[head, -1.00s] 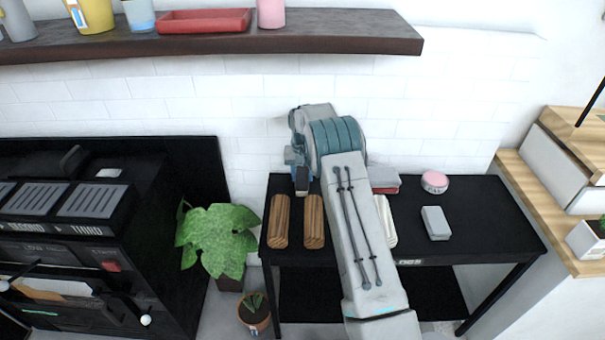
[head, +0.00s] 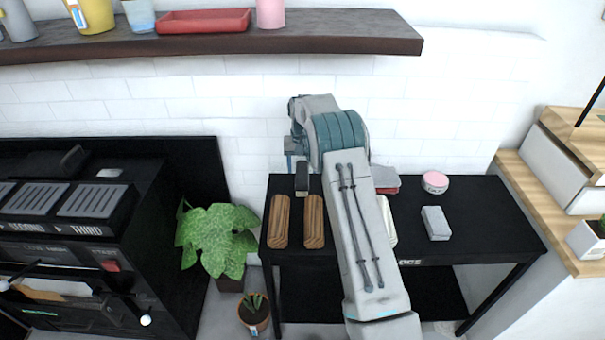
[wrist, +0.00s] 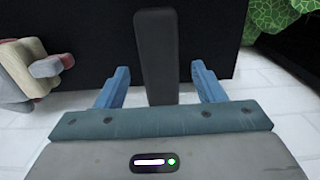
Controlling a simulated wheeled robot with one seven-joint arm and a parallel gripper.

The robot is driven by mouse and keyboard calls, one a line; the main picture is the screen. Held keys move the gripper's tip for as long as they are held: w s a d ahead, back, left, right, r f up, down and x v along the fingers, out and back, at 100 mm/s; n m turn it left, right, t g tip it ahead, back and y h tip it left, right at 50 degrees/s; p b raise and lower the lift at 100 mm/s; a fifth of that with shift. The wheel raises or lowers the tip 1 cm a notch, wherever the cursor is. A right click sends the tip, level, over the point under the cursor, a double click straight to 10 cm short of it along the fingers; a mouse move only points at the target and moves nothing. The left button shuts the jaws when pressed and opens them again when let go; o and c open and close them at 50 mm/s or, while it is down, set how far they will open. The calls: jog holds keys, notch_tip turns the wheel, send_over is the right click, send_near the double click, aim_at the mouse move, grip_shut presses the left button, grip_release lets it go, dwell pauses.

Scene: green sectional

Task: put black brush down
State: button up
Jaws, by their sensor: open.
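The black brush (head: 302,179) is on the black table (head: 470,220), near its back left corner, in the head view. In the wrist view the dark brush (wrist: 157,55) is long and narrow and lies between the two blue fingers. My gripper (wrist: 160,85) is open, with a clear gap between each finger and the brush. In the head view my gripper (head: 290,150) is above and behind the brush, partly hidden by my arm.
Two wooden blocks (head: 313,222) lie in front of the brush. A red and grey item (head: 386,182), a pink-topped round tin (head: 435,182) and a grey block (head: 436,223) are farther right. A dark shelf (head: 300,37) overhangs the wall. A leafy plant (head: 217,240) stands left of the table.

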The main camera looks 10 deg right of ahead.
aim_at(303, 173)
notch_tip(303, 173, up, 8)
jog(key=shift+r, duration=0.2)
dwell(0.3)
